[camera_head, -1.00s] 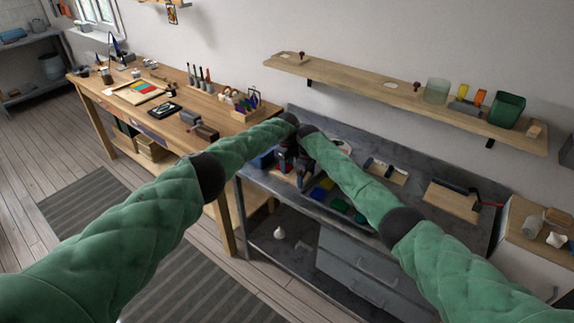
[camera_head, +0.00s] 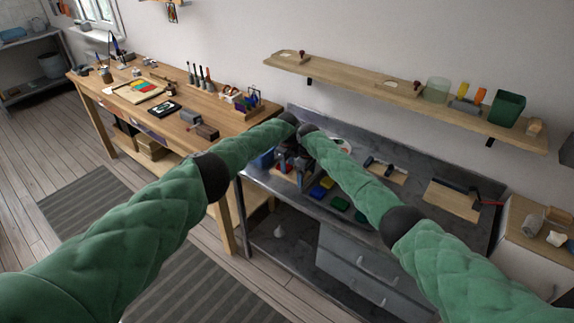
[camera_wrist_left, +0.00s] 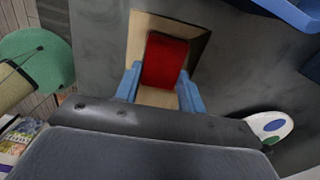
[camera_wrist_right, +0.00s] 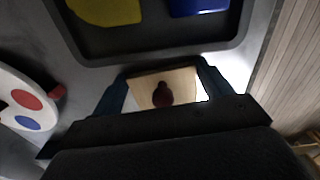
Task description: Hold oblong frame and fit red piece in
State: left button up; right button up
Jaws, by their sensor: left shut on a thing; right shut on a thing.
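A red piece (camera_wrist_left: 163,62) is between the blue fingers of my left gripper (camera_wrist_left: 158,88) in the left wrist view. The gripper is shut on it. A light wooden frame (camera_wrist_left: 141,25) shows behind and around the red piece. In the right wrist view, my right gripper (camera_wrist_right: 164,82) is shut on the wooden frame (camera_wrist_right: 185,84), with a dark red rounded part (camera_wrist_right: 162,95) in front of its middle. I cannot tell whether the red piece is seated in the frame. In the head view, both grippers meet above the grey bench and the arms partly hide them.
A dark tray (camera_wrist_right: 160,48) holds yellow (camera_wrist_right: 105,10) and blue (camera_wrist_right: 198,6) pieces, close to my right gripper. A white palette with coloured spots (camera_wrist_right: 15,85) lies beside it. The grey bench (camera_head: 415,165) also carries wooden boards. A wall shelf (camera_head: 350,77) runs above.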

pick_arm(q)
jog(key=o, duration=1.1)
jog(key=shift+r, duration=3.5)
pick_arm(e)
jog(key=o, duration=0.8)
jog(key=shift+c, duration=0.2)
jog(key=shift+r, duration=0.1)
